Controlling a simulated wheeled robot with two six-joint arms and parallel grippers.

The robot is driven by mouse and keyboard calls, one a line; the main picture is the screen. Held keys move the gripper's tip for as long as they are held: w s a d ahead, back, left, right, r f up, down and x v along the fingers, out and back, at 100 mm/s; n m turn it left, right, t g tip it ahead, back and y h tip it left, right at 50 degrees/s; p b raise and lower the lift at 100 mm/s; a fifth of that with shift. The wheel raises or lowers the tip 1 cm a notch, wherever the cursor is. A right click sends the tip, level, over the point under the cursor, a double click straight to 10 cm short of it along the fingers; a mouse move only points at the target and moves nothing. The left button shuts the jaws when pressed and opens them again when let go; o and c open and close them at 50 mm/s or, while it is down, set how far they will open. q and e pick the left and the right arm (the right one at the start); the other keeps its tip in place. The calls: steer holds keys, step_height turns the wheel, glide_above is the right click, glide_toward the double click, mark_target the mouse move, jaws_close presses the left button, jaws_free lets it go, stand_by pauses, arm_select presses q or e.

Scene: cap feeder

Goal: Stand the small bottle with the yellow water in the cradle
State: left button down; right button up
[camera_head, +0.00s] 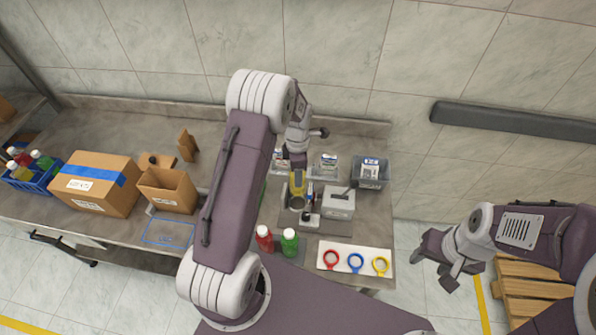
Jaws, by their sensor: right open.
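A bottle with yellow contents (21,173) seems to stand in the blue crate (24,186) at the far left, beside red and green ones. A yellow part (297,183) shows at the small grey device (338,204) in the middle of the bench; I cannot tell whether it is a bottle or part of the device. I cannot make out the cradle for certain. My left arm crosses the middle of the view, and its gripper (298,160) is over the back of the device, its fingers not clear. My right gripper (444,258) is open and empty, right of the bench.
A red bottle (264,238) and a green bottle (290,242) stand near the front edge. A white mat (343,264) holds red, blue and yellow rings. A large carton (98,185) and an open box (167,190) stand left. A grey bin (370,172) is at back right.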

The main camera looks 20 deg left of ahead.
arm_select(q)
steer(key=shift+f, duration=0.15)
steer(key=shift+w+d+f+b, duration=0.1)
steer(key=shift+f+b, duration=0.95)
steer(key=shift+f, duration=0.25)
steer(key=shift+f+b, duration=1.6)
steer(key=shift+f, duration=0.75)
steer(key=shift+f, duration=0.1)
steer(key=shift+f+b, duration=0.65)
steer(key=shift+f, duration=0.2)
